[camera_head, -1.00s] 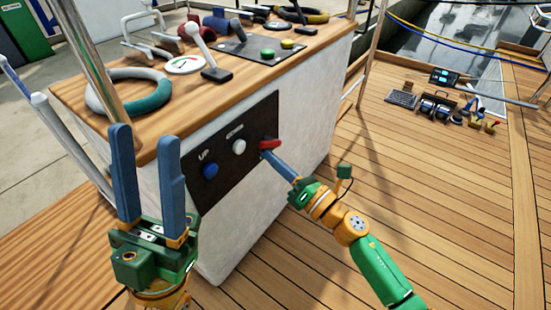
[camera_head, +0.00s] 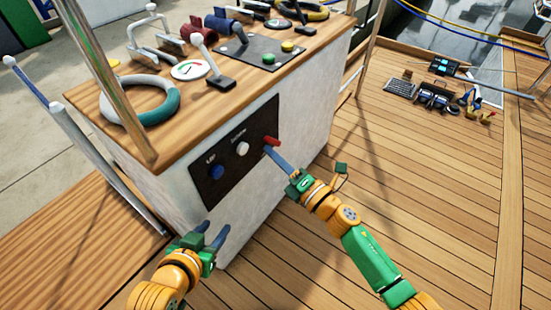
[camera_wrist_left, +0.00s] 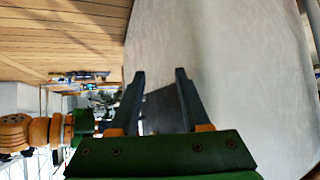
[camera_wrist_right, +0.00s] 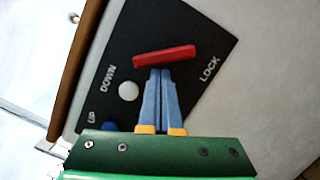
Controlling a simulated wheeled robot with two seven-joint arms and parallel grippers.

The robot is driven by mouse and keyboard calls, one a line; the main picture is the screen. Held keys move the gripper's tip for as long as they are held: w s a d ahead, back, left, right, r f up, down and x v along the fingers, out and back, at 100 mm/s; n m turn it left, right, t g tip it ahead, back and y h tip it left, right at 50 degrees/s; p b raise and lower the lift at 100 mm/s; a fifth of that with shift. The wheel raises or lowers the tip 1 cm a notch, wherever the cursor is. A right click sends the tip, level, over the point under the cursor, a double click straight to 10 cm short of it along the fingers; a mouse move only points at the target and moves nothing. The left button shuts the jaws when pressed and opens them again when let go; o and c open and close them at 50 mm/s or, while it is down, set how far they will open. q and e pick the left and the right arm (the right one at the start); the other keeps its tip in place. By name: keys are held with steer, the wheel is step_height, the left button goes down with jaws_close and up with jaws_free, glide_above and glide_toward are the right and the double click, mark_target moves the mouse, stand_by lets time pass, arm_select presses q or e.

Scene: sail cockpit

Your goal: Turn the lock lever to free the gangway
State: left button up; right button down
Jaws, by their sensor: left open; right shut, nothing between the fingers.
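The red lock lever (camera_head: 272,141) is on the dark panel (camera_head: 243,172) on the console's front, right of a white button (camera_head: 242,149) and a blue button (camera_head: 216,171). In the right wrist view the lever (camera_wrist_right: 165,56) lies across, just beyond my right fingertips, beside the word LOCK (camera_wrist_right: 209,69). My right gripper (camera_head: 268,152) is shut with nothing between its fingers; the tips are at the lever's edge, and contact is hard to tell. My left gripper (camera_head: 216,226) is open and empty, low before the console's white side. The gangway is not identifiable.
Devices including a keyboard (camera_head: 399,88) lie on the deck far right.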

mark_target(273, 139)
arm_select(q)
steer(key=shift+s+a+f+g+y+p, duration=1.15)
steer(key=shift+s+f+g, duration=2.05)
steer(key=shift+s, duration=2.05)
arm_select(e)
steer(key=r+m+p, duration=0.2)
steer(key=w+d+r+m+p, duration=0.1)
steer(key=shift+m+h, duration=0.4)
arm_select(q)
step_height(273, 139, down, 9)
steer(key=g, duration=0.1)
steer(key=shift+s+a+r, duration=0.2)
steer(key=shift+s+a, duration=0.05)
steer(key=shift+a, duration=0.05)
arm_select(e)
steer(key=shift+w, duration=0.15)
arm_select(q)
steer(key=shift+h, duration=0.25)
arm_select(e)
steer(key=shift+d, duration=0.1)
arm_select(q)
steer(key=shift+f, duration=0.1)
